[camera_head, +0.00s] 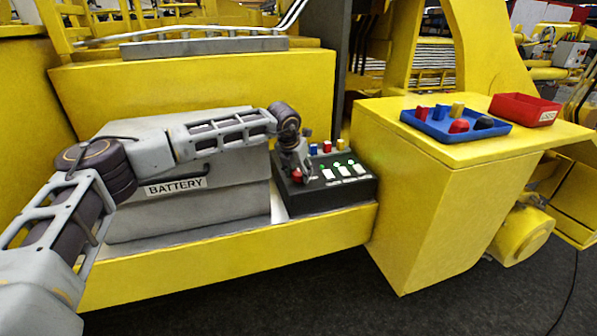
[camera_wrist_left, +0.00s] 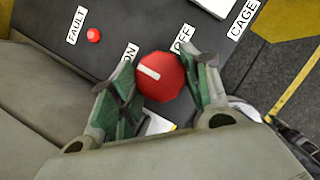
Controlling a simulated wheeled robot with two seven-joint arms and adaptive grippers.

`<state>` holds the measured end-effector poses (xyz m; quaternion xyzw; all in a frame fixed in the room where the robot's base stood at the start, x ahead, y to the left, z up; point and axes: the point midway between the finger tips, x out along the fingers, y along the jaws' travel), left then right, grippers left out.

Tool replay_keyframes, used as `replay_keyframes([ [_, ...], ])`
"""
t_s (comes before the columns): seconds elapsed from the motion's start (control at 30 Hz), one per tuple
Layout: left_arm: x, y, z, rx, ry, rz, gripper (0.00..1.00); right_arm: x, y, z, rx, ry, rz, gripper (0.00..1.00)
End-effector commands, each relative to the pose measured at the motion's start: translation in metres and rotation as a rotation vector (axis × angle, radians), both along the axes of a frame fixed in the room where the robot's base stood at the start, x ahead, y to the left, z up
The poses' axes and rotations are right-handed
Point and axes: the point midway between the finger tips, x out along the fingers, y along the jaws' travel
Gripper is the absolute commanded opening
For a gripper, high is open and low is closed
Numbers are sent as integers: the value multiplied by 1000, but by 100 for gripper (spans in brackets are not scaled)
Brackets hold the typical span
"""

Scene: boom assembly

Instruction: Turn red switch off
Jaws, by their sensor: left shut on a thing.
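The red switch (camera_wrist_left: 162,79) is a round knob with a white bar on its face, on a dark control box (camera_head: 325,190). In the left wrist view it lies between the fingers of my left gripper (camera_wrist_left: 158,88), which are shut on its sides. ON and OFF labels stand beside it, and the white bar is slanted on the knob. In the head view my left gripper (camera_head: 296,170) reaches down onto the left part of the box, and a bit of the red switch (camera_head: 297,176) shows there. My right gripper is not in view.
A grey box labelled BATTERY (camera_head: 235,200) stands left of the control box. Fuse-like blocks (camera_head: 327,147) and lit white switches (camera_head: 343,170) sit on the box. A blue tray (camera_head: 410,120) and a red bin (camera_head: 525,109) stand on the yellow cabinet at right.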

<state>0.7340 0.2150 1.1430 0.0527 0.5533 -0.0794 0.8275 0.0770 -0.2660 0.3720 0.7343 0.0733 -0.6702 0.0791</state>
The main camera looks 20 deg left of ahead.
Motion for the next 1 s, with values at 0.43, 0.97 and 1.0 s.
replay_keyframes([
  [0.43, 1, 1, 0, -1, -1, -56, 23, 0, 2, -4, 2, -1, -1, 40],
  [0.97, 1, 2, 0, -2, -2, -325, 23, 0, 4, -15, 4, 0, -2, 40],
  [1.0, 1, 2, -1, -2, -1, -349, 23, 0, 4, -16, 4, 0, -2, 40],
])
